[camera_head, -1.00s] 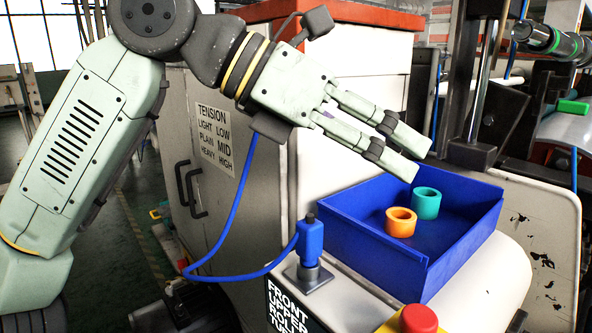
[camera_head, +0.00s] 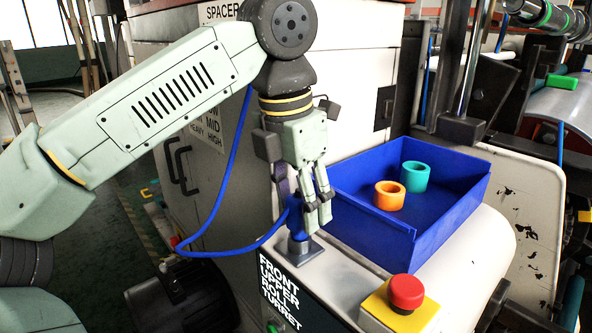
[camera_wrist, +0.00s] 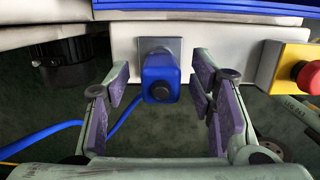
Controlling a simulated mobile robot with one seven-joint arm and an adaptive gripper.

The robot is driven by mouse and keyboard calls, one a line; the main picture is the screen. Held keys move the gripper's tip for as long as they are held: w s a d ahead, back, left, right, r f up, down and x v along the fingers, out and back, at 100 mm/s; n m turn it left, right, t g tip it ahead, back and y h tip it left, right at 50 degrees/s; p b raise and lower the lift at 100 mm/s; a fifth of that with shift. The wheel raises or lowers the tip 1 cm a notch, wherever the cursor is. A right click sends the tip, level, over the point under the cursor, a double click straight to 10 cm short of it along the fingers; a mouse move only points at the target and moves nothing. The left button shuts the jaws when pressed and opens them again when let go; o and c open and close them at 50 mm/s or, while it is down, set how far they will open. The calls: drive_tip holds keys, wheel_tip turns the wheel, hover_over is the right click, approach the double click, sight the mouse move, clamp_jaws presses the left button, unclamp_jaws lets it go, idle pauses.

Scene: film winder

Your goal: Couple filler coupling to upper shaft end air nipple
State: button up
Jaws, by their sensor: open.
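The blue filler coupling (camera_head: 294,218) stands upright on a grey square holder (camera_head: 303,250), with its blue hose (camera_head: 215,248) trailing off to the left. My gripper (camera_head: 305,205) points down over it, with the fingers open. In the wrist view the coupling (camera_wrist: 160,78) sits between the two spread purple-padded fingers (camera_wrist: 163,100), with a gap on each side. The upper shaft (camera_head: 548,17) with green rings is at the top right. I cannot make out the air nipple on its end clearly.
A blue tray (camera_head: 440,236) with an orange ring (camera_head: 389,196) and a teal ring (camera_head: 415,177) stands right beside my gripper. A red emergency button (camera_head: 406,292) on a yellow box is at the front right. A machine cabinet (camera_head: 345,90) rises behind.

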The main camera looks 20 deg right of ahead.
drive_tip(key=shift+d+f, duration=0.2)
drive_tip(key=shift+f, duration=1.25)
drive_tip(key=shift+w, duration=0.1)
clamp_jaws()
